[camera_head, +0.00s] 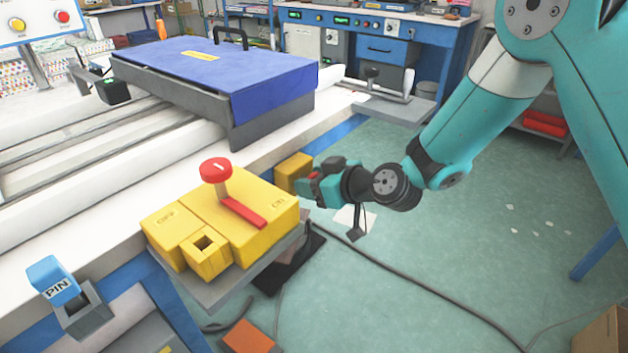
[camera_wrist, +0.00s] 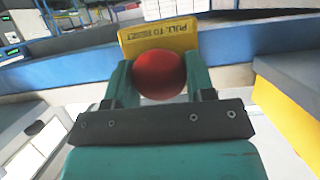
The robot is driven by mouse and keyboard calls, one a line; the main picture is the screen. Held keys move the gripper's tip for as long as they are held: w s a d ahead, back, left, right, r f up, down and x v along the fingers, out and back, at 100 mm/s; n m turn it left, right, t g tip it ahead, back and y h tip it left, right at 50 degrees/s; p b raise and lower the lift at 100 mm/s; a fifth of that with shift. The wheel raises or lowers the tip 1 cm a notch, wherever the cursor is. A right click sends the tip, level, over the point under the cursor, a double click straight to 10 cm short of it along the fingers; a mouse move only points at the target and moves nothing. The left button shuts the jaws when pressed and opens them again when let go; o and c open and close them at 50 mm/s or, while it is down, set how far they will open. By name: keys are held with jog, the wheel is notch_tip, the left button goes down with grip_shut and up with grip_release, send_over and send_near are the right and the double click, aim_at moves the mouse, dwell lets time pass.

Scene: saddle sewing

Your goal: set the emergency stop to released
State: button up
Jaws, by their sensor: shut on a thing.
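The emergency stop has a round red button (camera_wrist: 160,74) on a yellow housing (camera_wrist: 155,39) marked "PULL TO RESET". My gripper (camera_wrist: 160,80) is shut on the red button, with one teal finger on each side of it. In the head view the yellow housing (camera_head: 293,172) sits at the edge of the white bench, and my gripper (camera_head: 313,183) reaches it from the right. The button is mostly hidden there by my gripper. I cannot tell whether the button is pushed in or pulled out.
A larger yellow switch box (camera_head: 220,225) with a red-topped lever (camera_head: 216,170) and ON/OFF marks stands left of my gripper. A blue PIN block (camera_head: 55,283) is at front left. A blue-covered case (camera_head: 215,65) lies behind. The floor to the right is mostly clear, with a cable.

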jog(key=shift+s+d+f+b, duration=0.15)
jog(key=shift+s+d+b, duration=0.25)
jog(key=shift+b, duration=0.55)
jog(key=o, duration=1.2)
jog(key=shift+d, duration=0.1)
jog(key=shift+o, duration=0.2)
jog(key=shift+d, duration=0.15)
jog(key=b+v, duration=0.9)
jog(key=v, duration=0.8)
jog(key=shift+r, duration=0.3)
jog(key=shift+s, duration=0.1)
